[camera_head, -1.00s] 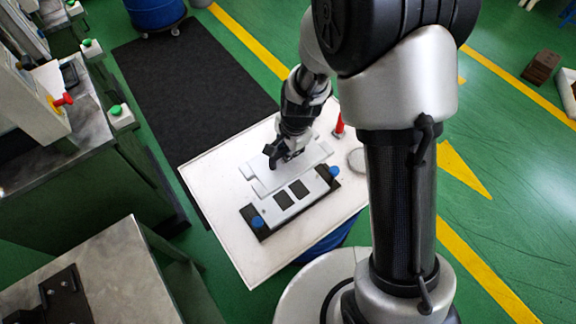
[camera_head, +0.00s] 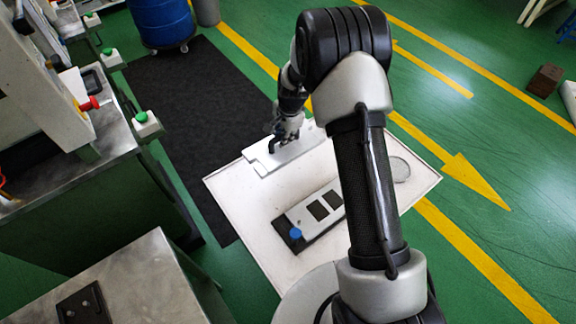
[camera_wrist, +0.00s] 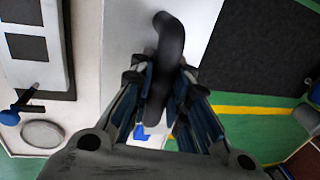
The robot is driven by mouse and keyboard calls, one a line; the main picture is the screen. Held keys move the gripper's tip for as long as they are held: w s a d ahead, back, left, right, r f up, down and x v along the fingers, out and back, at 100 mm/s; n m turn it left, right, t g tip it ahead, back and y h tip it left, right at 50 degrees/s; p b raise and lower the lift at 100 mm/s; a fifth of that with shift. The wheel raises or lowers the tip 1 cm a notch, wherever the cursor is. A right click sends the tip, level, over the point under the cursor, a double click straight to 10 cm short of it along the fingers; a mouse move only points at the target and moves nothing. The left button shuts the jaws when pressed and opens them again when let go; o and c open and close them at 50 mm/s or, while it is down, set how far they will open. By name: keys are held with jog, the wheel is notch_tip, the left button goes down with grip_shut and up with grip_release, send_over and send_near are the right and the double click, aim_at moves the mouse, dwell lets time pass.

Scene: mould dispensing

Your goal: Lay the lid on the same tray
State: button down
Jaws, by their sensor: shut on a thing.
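The lid (camera_head: 303,147) is a flat light-grey plate with a dark handle. My gripper (camera_head: 279,140) is shut on that handle; in the wrist view, my gripper (camera_wrist: 160,108) has the bent black handle (camera_wrist: 170,42) between its fingers. The lid (camera_wrist: 125,45) shows below the handle there. It is over the far edge of the white tray (camera_head: 232,192); I cannot tell whether it touches. The mould (camera_head: 302,216), a grey plate with two dark squares on a black base, lies on the tray's nearer part, apart from the lid. My arm hides its right end.
A round disc (camera_head: 398,168) lies at the tray's right. The tray's left side is bare. A dark mat (camera_head: 205,95) and a blue drum (camera_head: 160,22) are beyond it. Machine benches (camera_head: 120,285) stand to the left.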

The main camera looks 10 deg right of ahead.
notch_tip(320, 180, down, 14)
jog(key=b, duration=0.3)
jog(key=shift+w, duration=0.15)
jog(key=shift+r, duration=0.1)
jog(key=c, duration=2)
grip_release()
jog(key=shift+f, duration=0.3)
jog(key=o, duration=0.5)
jog(key=shift+c, duration=0.2)
jog(key=shift+r, duration=0.1)
